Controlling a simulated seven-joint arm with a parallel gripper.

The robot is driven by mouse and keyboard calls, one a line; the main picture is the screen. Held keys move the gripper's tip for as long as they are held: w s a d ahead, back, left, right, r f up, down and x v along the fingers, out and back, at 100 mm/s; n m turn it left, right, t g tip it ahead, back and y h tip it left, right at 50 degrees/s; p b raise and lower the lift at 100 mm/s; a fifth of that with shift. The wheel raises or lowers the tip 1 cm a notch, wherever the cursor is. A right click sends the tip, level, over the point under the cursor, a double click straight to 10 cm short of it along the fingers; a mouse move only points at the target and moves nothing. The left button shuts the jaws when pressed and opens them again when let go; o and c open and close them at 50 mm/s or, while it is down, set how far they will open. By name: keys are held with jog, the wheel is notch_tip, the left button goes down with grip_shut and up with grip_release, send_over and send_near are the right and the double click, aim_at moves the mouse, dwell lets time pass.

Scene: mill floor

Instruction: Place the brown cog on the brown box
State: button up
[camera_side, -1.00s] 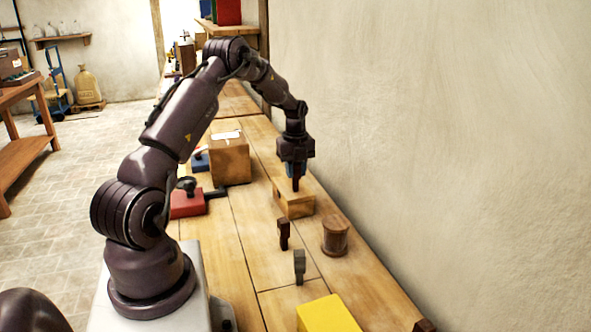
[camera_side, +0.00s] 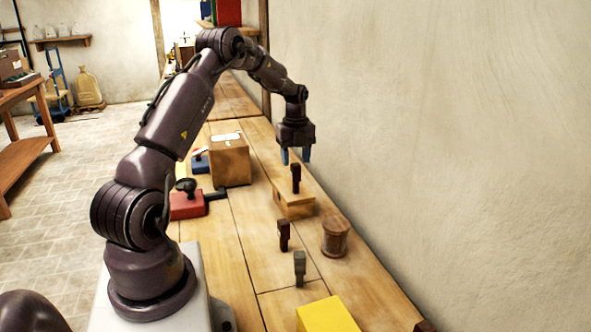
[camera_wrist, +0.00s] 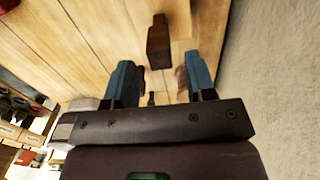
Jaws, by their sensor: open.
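A dark reddish-brown upright piece, which I take as the brown cog (camera_side: 295,179), stands on top of the low light-brown box (camera_side: 293,206). My gripper (camera_side: 296,158) is above it, with blue fingers spread apart and nothing between them. The fingertips look level with or just above the cog's top. In the wrist view the open fingers (camera_wrist: 160,76) show with a dark brown upright piece (camera_wrist: 158,42) past them; I cannot tell for sure whether it is the same cog.
Closer to the side camera stand another dark brown piece (camera_side: 284,236), a grey piece (camera_side: 300,268), a round wooden container (camera_side: 335,238) and a yellow block (camera_side: 328,315). A carton (camera_side: 230,162) and a red object with a dark knob (camera_side: 186,205) are left. The wall is right.

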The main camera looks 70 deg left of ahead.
notch_tip(320, 180, up, 7)
jog(key=shift+r, duration=0.15)
jog(key=d+r+n+t+y, duration=0.1)
jog(key=d+r+n, duration=0.2)
jog(key=d+r, duration=0.5)
jog(key=d+r+n+t, duration=0.1)
jog(key=d+r+n, duration=0.3)
jog(key=d, duration=0.8)
jog(key=s+d+n+t+h, duration=0.1)
jog(key=s+d+n+t, duration=0.2)
jog(key=s+d+n, duration=0.8)
jog(key=s+d, duration=0.4)
jog(key=d, duration=0.2)
jog(key=shift+s+t, duration=0.2)
jog(key=shift+t, duration=0.1)
